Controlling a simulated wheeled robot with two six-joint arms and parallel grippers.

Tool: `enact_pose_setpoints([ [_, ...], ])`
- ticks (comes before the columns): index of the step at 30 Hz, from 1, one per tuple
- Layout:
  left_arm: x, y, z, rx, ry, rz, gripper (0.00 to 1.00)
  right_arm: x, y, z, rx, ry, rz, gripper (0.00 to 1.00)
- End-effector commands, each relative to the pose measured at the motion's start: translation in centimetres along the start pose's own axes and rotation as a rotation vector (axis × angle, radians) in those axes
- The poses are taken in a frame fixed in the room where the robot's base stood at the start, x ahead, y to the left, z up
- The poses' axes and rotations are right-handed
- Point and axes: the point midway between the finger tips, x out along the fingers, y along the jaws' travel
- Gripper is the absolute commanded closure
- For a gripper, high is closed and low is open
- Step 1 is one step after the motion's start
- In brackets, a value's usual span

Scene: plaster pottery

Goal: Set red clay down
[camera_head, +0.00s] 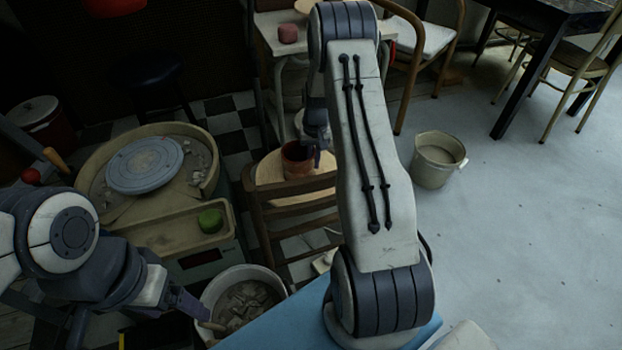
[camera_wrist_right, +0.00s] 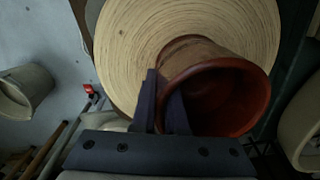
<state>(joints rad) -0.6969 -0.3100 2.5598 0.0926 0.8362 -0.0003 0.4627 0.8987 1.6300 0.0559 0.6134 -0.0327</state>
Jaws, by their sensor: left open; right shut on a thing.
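A red-brown clay pot (camera_head: 297,158), open at the top and hollow, is at my right gripper (camera_head: 317,156). In the right wrist view, my right gripper (camera_wrist_right: 165,106) is shut on the wall of the pot (camera_wrist_right: 232,92). A round pale wooden disc (camera_head: 268,178) on a chair lies beneath the pot; it also shows in the right wrist view (camera_wrist_right: 125,45). I cannot tell whether the pot touches the disc. My left gripper (camera_head: 135,315) is open and empty at the lower left. A red-pink lump (camera_head: 288,33) sits on the table behind.
A pottery wheel (camera_head: 145,165) in a basin stands left, with a green lump (camera_head: 210,220) on its tray. A bucket of scraps (camera_head: 215,283) is near my left gripper. Another bucket (camera_head: 437,158) stands right of my right arm.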

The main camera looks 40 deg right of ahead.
Motion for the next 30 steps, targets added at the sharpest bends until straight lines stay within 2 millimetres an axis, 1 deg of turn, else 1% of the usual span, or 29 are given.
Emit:
enact_pose_setpoints([
  [1, 0.6, 0.0, 0.0, 0.000, 0.000, 0.000, 0.19, 1.0, 0.0, -0.1, 0.000, 0.001, 0.000, 1.00],
  [8, 1.1, -0.1, 0.1, 0.000, 0.000, 0.000, 0.19, 2.7, 0.1, -0.1, 0.000, 0.003, -0.001, 1.00],
  [14, 2.1, -0.1, 0.1, 0.000, 0.000, 0.000, 0.19, 5.3, 0.2, -0.1, 0.000, 0.004, 0.000, 1.00],
  [16, 2.1, -0.2, 0.1, 0.000, 0.000, 0.000, 0.19, 5.6, 0.2, -0.2, 0.000, 0.005, -0.001, 1.00],
  [22, 2.0, -0.1, 0.1, 0.000, 0.000, 0.000, 0.19, 5.4, 0.2, -0.2, 0.001, 0.005, -0.001, 1.00],
  [26, 2.1, -0.1, 0.1, 0.000, 0.000, 0.000, 0.19, 5.7, 0.2, -0.2, 0.001, 0.004, -0.001, 1.00],
  [27, 2.1, -0.2, 0.1, 0.000, 0.000, 0.000, 0.19, 5.9, 0.2, 0.0, 0.000, 0.001, 0.000, 0.85],
  [29, 2.1, -0.1, 0.1, 0.000, 0.000, 0.000, 0.19, 5.9, 0.2, 0.0, 0.000, 0.001, 0.000, 0.62],
  [30, 2.1, -0.2, 0.1, 0.000, 0.000, 0.000, 0.19, 5.9, 0.2, 0.0, 0.000, 0.001, 0.000, 0.60],
])
